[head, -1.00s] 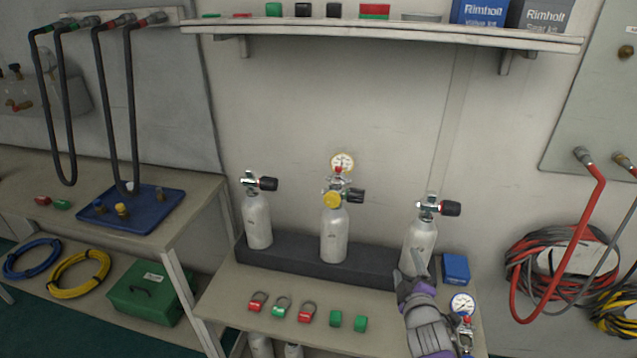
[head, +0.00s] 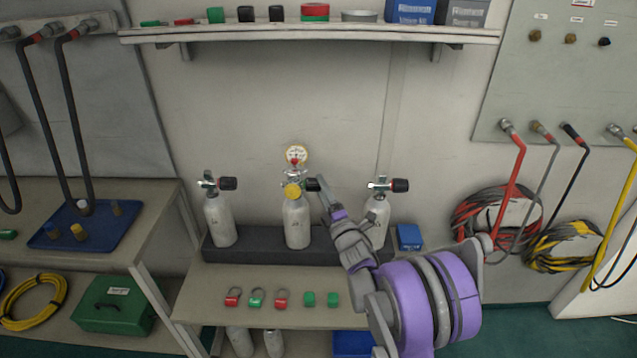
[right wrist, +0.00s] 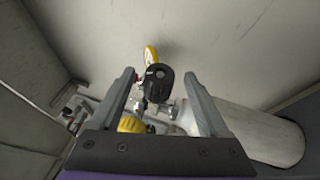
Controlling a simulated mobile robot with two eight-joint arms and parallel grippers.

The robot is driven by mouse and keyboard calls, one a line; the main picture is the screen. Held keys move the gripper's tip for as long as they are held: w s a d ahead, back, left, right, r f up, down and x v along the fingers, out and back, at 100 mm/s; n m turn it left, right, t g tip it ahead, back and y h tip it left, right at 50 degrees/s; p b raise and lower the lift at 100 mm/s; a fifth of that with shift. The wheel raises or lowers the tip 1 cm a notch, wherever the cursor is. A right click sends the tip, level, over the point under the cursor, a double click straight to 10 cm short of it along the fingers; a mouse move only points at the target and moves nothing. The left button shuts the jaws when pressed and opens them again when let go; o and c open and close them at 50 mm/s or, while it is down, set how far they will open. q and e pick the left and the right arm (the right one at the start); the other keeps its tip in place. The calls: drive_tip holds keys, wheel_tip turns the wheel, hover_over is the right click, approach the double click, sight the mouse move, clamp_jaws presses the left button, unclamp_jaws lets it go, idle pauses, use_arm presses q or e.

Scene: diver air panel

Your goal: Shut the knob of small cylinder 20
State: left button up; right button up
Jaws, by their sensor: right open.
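Three small pale cylinders stand upright in a dark rack (head: 345,252): left (head: 219,222), middle (head: 297,224) and right (head: 376,222). Each has a valve with a black knob pointing right; the cylinder numbers are too small to read. The middle one also carries a gauge (head: 296,155) and a yellow cap (head: 292,190). My right gripper (head: 323,190) is open at the middle cylinder's knob (head: 312,185). In the right wrist view that black knob (right wrist: 158,80) shows between the spread fingers, with no visible grip. My left gripper is out of view.
Red and green tags (head: 256,298) and green blocks (head: 309,299) lie along the bench front (head: 240,319). A blue box (head: 410,237) stands right of the rack. A shelf (head: 320,36) runs above; coiled hoses (head: 497,222) hang at the right.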

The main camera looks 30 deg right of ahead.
drive_tip(key=shift+x, duration=1.35)
clamp_jaws()
